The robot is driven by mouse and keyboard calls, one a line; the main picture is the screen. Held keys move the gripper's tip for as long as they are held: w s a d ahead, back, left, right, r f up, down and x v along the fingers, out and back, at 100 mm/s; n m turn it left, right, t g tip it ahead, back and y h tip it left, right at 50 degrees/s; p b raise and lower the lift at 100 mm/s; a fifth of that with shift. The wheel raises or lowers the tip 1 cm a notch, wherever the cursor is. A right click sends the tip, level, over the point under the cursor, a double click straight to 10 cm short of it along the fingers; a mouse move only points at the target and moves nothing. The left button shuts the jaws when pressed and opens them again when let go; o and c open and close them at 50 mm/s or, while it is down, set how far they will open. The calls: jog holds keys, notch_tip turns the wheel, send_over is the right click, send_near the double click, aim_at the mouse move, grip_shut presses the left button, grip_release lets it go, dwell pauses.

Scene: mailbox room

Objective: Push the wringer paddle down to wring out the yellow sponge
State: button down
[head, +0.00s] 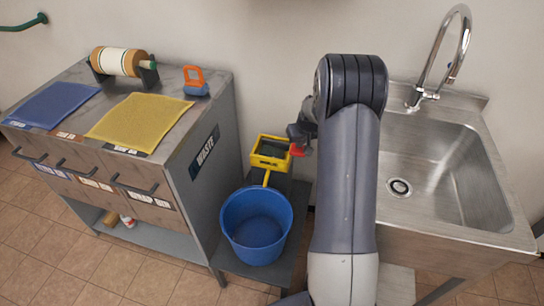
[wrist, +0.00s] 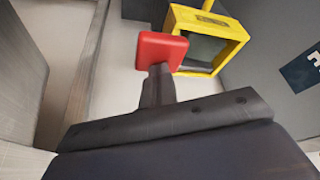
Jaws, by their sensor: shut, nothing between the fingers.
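The yellow wringer (head: 257,159) is a box-like frame with a dark inside, standing behind the blue bucket. It also shows in the wrist view (wrist: 185,20) at the top right. A red block, apparently the wringer paddle's pad (head: 299,151), is at the wringer's right side; it also shows in the wrist view (wrist: 160,48). My gripper (wrist: 159,72) is shut and empty, with its fingertips at the red block's near edge. I cannot tell whether they touch. In the head view my gripper (head: 297,140) is partly hidden by my arm. I cannot make out the yellow sponge.
The blue bucket (head: 256,225) stands on a low dark stand between the grey cabinet (head: 195,190) and the steel sink (head: 450,180). The cabinet top holds a blue mat (head: 55,104), a yellow mat (head: 140,120), a roll (head: 118,61) and an orange-and-blue object (head: 195,80).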

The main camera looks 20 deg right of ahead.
dwell(0.5)
notch_tip(320, 180, up, 11)
jog(key=p, duration=0.6)
jog(key=shift+f, duration=0.2)
